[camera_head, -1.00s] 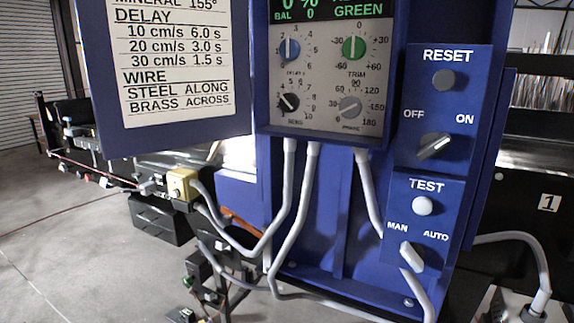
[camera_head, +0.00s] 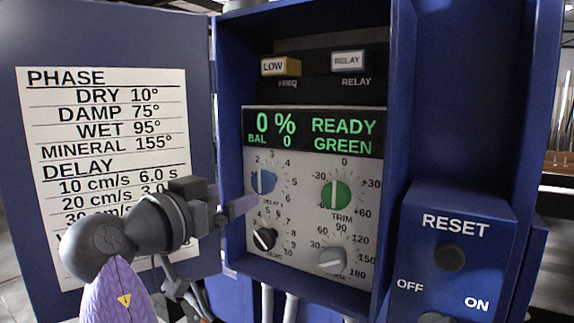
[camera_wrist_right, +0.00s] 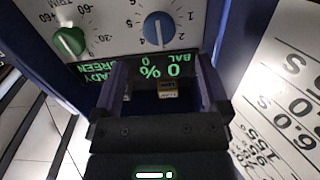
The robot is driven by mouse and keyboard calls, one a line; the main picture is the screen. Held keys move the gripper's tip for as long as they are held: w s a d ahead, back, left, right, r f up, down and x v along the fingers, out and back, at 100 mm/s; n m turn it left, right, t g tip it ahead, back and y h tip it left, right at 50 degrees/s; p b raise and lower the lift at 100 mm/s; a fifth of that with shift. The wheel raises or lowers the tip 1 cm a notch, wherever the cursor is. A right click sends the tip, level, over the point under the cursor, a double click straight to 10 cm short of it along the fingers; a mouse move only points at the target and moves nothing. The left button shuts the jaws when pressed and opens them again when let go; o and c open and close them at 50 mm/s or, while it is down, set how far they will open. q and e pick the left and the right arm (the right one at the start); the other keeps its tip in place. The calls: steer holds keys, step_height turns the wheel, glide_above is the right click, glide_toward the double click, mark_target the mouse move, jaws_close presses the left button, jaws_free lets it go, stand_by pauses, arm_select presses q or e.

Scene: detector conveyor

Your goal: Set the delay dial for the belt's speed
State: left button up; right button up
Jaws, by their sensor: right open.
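The blue delay dial (camera_head: 263,182) is at the upper left of the grey control panel (camera_head: 300,215). Its white pointer stands roughly upright, near the low numbers; the exact setting is hard to read. My right gripper (camera_head: 236,207) is in front of the panel, just below and left of the blue dial, apart from it. In the right wrist view the gripper (camera_wrist_right: 163,82) is open and empty, with the blue dial (camera_wrist_right: 160,28) beyond its fingertips. The chart (camera_head: 110,130) on the door lists delays: 10 cm/s 6.0 s, 20 cm/s 3.0 s; lower rows are partly hidden by my arm.
A green trim dial (camera_head: 336,194), a black dial (camera_head: 264,239) and a grey phase dial (camera_head: 332,261) sit close around. The display (camera_head: 315,132) reads 0 %, READY, GREEN. The open cabinet door (camera_head: 203,110) stands at left; the cabinet wall (camera_head: 400,150) borders the panel at right.

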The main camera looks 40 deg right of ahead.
mark_target(259, 181)
steer(key=d, duration=0.1)
steer(key=d+p, duration=0.1)
steer(key=r+p, duration=0.1)
steer(key=shift+w+d+r, duration=0.1)
steer(key=shift+w+d, duration=0.3)
steer(key=p+x, duration=0.1)
steer(key=x, duration=0.3)
steer(key=p+x, duration=0.1)
steer(key=x, duration=0.1)
steer(key=shift+f+p, duration=0.3)
steer(key=shift+p, duration=0.05)
arm_select(q)
steer(key=r, duration=0.1)
steer(key=a+r, duration=0.1)
steer(key=r, duration=0.2)
steer(key=shift+s+a+r, duration=0.15)
steer(key=shift+s+r, duration=0.1)
steer(key=shift+r, duration=0.05)
arm_select(e)
steer(key=shift+a, duration=0.15)
steer(key=shift+f, duration=0.1)
steer(key=shift+c, duration=1.1)
steer(key=c, duration=1.1)
steer(key=shift+o, duration=0.2)
